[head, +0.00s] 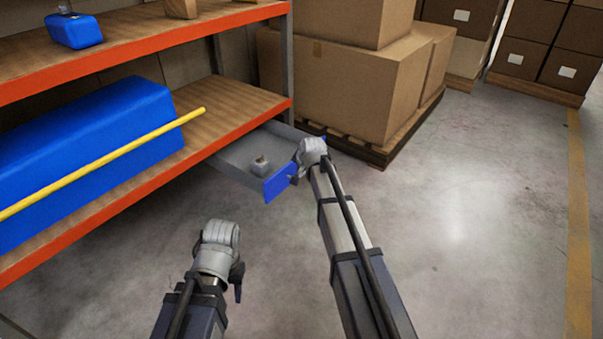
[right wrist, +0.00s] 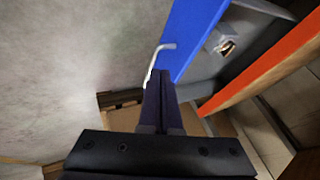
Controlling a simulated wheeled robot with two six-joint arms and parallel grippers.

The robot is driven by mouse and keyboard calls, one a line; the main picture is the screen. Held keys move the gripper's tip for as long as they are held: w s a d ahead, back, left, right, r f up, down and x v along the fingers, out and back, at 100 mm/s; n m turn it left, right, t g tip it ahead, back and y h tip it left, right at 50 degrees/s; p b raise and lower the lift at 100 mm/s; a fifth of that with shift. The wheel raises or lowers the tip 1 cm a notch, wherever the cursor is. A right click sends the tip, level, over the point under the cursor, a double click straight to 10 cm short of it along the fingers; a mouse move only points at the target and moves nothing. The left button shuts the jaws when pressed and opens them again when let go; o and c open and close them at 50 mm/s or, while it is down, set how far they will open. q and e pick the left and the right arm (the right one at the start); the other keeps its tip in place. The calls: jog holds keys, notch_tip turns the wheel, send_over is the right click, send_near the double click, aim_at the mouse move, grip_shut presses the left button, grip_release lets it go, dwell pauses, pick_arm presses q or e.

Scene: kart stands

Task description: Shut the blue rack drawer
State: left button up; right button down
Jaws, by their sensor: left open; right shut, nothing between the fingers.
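The rack drawer is pulled out below the lower shelf, its blue front (head: 279,182) facing the aisle. A small grey object (head: 260,166) lies inside it. My right gripper (head: 311,150) is at the right end of the blue front, its fingers hidden in the head view. The right wrist view shows its dark fingers shut and empty (right wrist: 163,92), close to the blue front (right wrist: 192,35) and the pale bar handle (right wrist: 160,58). I cannot tell whether they touch. My left gripper (head: 220,235) is open and empty over the floor, apart from the drawer.
The rack's wooden lower shelf with an orange edge (head: 140,196) holds a big blue case (head: 90,150) and a yellow pole (head: 105,164) that sticks out past the edge. Cardboard boxes (head: 345,85) on a pallet stand behind the drawer. The floor (head: 480,220) at right is clear.

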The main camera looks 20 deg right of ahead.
jog(key=w+f+b, duration=0.1)
jog(key=w, duration=0.1)
jog(key=w+a+f+b, duration=0.1)
jog(key=w+f, duration=0.1)
jog(key=w+a+f+b, duration=0.1)
jog(key=w, duration=0.1)
jog(key=shift+w+a+f, duration=0.15)
pick_arm(q)
notch_tip(320, 180, down, 4)
jog(key=shift+f, duration=0.2)
pick_arm(e)
jog(key=shift+w+a, duration=0.1)
